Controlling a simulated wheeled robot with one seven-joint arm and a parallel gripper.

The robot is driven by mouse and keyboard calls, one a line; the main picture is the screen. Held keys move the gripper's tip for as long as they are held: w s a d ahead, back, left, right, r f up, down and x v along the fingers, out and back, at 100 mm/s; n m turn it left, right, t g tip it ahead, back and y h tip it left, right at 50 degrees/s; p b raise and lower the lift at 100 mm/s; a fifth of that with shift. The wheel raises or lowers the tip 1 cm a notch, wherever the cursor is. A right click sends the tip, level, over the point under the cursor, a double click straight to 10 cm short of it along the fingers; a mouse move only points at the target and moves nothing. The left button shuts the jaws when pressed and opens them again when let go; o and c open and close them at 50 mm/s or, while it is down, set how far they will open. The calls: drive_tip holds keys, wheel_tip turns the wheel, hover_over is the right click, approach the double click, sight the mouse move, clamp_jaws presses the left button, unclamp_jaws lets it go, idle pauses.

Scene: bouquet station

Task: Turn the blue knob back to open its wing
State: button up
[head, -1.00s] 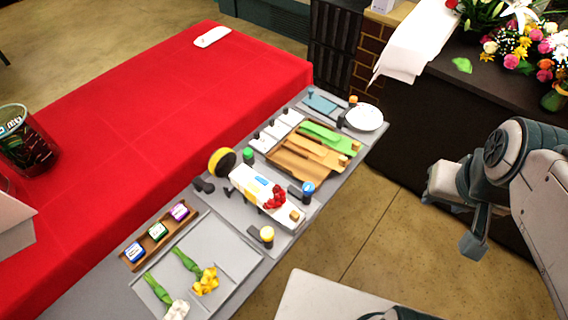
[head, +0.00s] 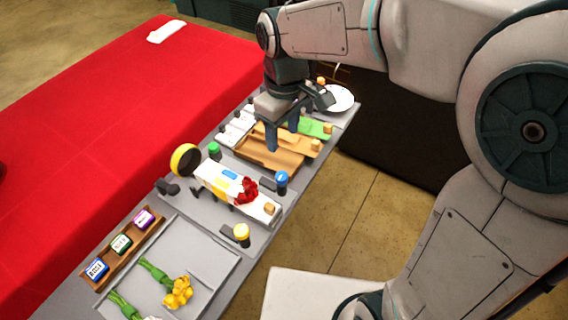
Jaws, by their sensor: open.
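The blue knob (head: 281,178) stands upright on a dark post at the right side of the station, beside the white wing piece with a red flower bunch (head: 246,190) on it. My gripper (head: 282,138) is open and points down above the orange-brown wooden boards, up and behind the blue knob and apart from it. Nothing shows between its fingers. My arm hides part of the station's far end.
A green board (head: 315,127) and a white plate (head: 339,98) lie at the far end. A grey tray (head: 205,235) with yellow flowers (head: 177,292) and a wooden rack (head: 103,270) of small jars are in front. A red-covered table (head: 90,110) is at left.

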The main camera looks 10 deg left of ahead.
sight(282, 175)
drive_tip(key=f, duration=1.3)
drive_tip(key=shift+s+a+f, duration=0.1)
drive_tip(key=shift+s+f, duration=0.1)
drive_tip(key=shift+f, duration=0.2)
drive_tip(key=c, duration=1)
